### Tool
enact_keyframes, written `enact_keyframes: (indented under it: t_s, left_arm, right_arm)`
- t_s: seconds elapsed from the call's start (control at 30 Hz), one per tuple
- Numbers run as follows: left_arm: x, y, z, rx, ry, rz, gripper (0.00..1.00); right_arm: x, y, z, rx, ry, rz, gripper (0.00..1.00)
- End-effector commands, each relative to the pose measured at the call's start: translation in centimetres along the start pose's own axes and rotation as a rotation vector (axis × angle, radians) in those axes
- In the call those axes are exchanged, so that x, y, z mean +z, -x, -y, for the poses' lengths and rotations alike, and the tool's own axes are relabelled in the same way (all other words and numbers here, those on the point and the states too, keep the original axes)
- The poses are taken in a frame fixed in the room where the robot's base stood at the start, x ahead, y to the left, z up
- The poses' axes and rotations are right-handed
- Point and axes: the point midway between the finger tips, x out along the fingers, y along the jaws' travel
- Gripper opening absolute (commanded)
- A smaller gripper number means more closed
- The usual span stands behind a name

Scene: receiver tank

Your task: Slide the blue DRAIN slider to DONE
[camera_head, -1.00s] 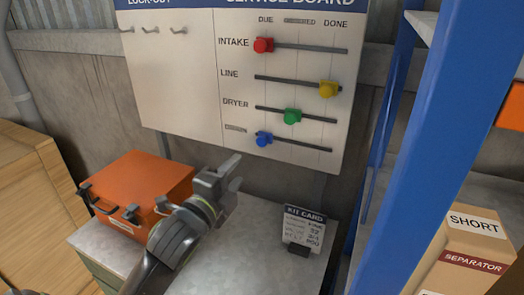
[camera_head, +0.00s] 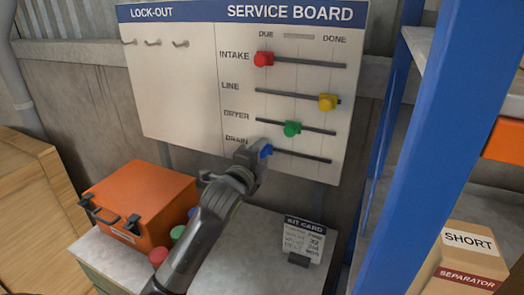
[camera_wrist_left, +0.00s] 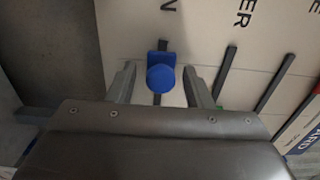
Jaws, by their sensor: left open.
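The blue DRAIN slider (camera_head: 266,150) sits at the left, DUE end of the lowest rail on the service board (camera_head: 180,85). My left gripper (camera_head: 258,153) is at the slider, partly covering it in the head view. In the left wrist view the blue slider (camera_wrist_left: 161,76) stands between the two open fingers of my left gripper (camera_wrist_left: 160,82), with a gap on both sides. The bare DRAIN rail (camera_head: 305,156) runs right toward the DONE column. My right gripper is not in view.
Above are the red INTAKE (camera_head: 263,59), yellow LINE (camera_head: 328,102) and green DRYER (camera_head: 292,129) sliders. An orange case (camera_head: 145,200) and a kit card (camera_head: 303,238) stand on the bench below. A blue rack post (camera_head: 415,150) rises right of the board.

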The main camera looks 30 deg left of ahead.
Motion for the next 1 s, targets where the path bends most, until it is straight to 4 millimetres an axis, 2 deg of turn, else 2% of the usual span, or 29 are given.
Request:
enact_keyframes:
  t_s: [0.13,0.4,0.77,1.0]
  left_arm:
    - [-0.02,-0.64,0.07,-0.001,0.0,0.0,0.46]
    - [-0.01,-0.72,0.0,-0.001,0.0,0.0,0.46]
    - [0.0,-0.7,-0.01,0.0,0.0,0.0,0.0]
    - [-0.16,-0.69,0.0,0.0,0.001,0.0,0.0]
  right_arm:
    - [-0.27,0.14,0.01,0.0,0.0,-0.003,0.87]
    - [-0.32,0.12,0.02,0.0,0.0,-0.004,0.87]
    - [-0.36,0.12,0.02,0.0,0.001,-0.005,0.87]
    - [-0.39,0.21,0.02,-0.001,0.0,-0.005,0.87]
